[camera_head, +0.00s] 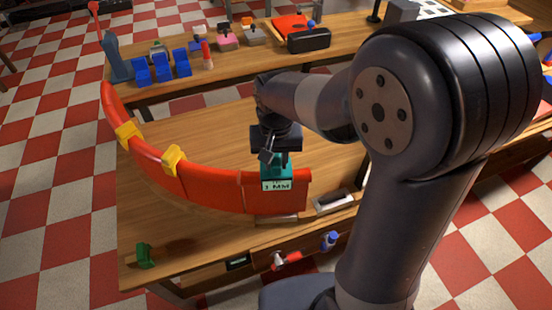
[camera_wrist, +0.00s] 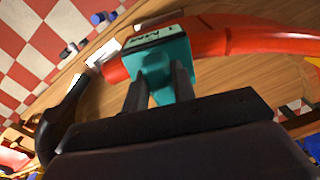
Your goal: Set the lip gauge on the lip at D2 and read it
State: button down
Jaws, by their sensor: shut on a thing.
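The lip gauge (camera_head: 278,172) is a teal block with a white label on its front. My gripper (camera_head: 270,150) is shut on it from above. In the wrist view the gauge (camera_wrist: 160,65) sits between the two dark fingers of my gripper (camera_wrist: 158,88). The red curved duct lip (camera_head: 215,190) runs across the bench. The gauge is at its right end, against or over its top edge; I cannot tell whether it is seated. The lip also shows in the wrist view (camera_wrist: 225,38), just behind the gauge. I see no readable D2 mark.
Two yellow clips (camera_head: 174,159) sit on the lip to the left. Blue blocks (camera_head: 161,67), a black case (camera_head: 309,39) and small tools stand on the rear bench. A green piece (camera_head: 145,256) lies at the front left. A white-topped tray (camera_head: 333,201) lies right of the lip end.

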jog(key=shift+f, duration=0.25)
jog(key=c, duration=1.1)
grip_release()
notch_tip(320, 180, up, 11)
jog(key=shift+f+b, duration=0.1)
jog(key=shift+b, duration=0.2)
jog(key=shift+f, duration=0.1)
notch_tip(320, 180, down, 11)
jog(key=shift+r, duration=0.15)
jog(key=shift+r+p, duration=0.35)
jog(key=shift+b, duration=0.3)
